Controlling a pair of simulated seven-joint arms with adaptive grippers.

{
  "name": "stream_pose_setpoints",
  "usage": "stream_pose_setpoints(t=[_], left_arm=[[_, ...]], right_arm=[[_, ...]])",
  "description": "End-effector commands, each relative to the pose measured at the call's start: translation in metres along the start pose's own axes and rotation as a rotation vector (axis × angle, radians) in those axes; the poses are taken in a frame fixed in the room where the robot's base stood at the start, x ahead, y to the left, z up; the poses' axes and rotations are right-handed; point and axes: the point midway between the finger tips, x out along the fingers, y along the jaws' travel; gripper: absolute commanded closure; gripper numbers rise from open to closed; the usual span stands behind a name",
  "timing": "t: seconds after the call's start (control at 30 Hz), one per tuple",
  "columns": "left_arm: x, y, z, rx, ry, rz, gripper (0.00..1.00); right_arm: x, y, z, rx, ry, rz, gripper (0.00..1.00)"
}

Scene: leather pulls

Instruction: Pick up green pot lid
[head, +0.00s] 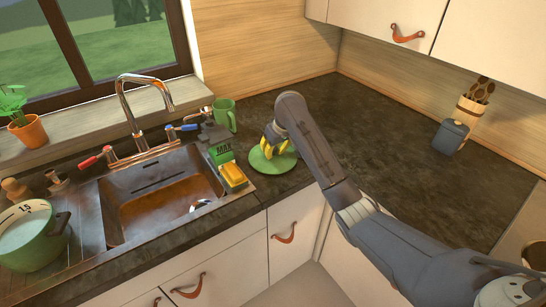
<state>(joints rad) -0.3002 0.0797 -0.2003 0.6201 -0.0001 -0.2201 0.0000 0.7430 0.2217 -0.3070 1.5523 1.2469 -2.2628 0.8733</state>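The green pot lid (258,164) lies flat on the dark countertop, right of the sink. My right gripper (275,149) is right above the lid's middle, pointing down, with its yellow fingertips at or just over the lid. The gripper and arm hide the lid's centre and part of its right side, so I cannot tell whether the fingers are closed on a knob. My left gripper is not in view.
A green pot (33,245) stands left of the sink (165,195). A green box (221,153), a yellow sponge (233,175) and a green mug (225,115) stand close left of the lid. The counter (395,150) to the right is mostly clear.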

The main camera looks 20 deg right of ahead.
Motion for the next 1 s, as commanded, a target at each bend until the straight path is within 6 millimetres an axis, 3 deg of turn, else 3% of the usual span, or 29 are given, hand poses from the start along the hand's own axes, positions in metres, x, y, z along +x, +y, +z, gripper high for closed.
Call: stream_pose_setpoints(t=[0.13,0.73,1.0], left_arm=[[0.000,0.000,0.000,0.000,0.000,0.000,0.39],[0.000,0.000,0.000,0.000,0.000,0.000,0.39],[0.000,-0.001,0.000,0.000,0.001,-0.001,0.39]], right_arm=[[0.000,0.000,0.000,0.000,0.000,0.000,1.00],[-0.003,0.000,-0.002,0.001,0.001,0.000,1.00],[-0.027,0.000,-0.012,0.000,0.004,0.001,1.00]])
